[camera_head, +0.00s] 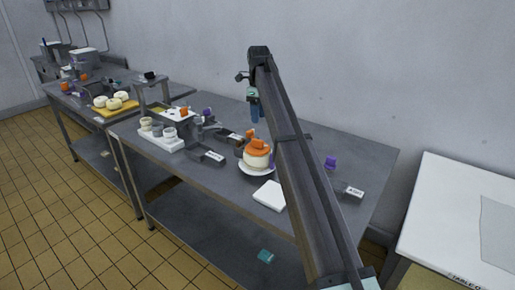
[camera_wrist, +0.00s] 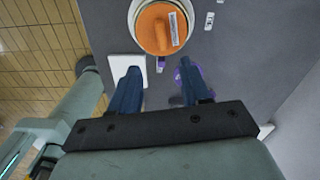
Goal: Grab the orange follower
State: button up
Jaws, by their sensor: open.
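The orange follower (camera_head: 259,145) sits on top of a round cream-white mould (camera_head: 257,160), which stands on a white plate in the middle of the metal table. In the wrist view the orange follower (camera_wrist: 157,30) is at the top centre, round, with a raised bar and a pale label. My gripper (camera_head: 255,119) is above the table, up and behind the follower in the head view. Its blue fingers (camera_wrist: 159,70) are apart with nothing held between them. The follower lies beyond the fingertips, not touching them. My arm hides part of the table to the right.
A flat white square (camera_head: 269,195) lies in front of the plate. Purple items stand nearby, one (camera_wrist: 188,75) near the right finger. White cups on a tray (camera_head: 162,138) and other orange pieces (camera_head: 184,112) are to the left. A white table (camera_head: 450,220) stands at the right.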

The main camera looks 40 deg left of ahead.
aim_at(258, 140)
notch_tip(258, 140, down, 12)
jog(key=shift+w+a, duration=0.1)
jog(key=shift+w, duration=0.05)
dwell(0.5)
grip_shut()
dwell(0.3)
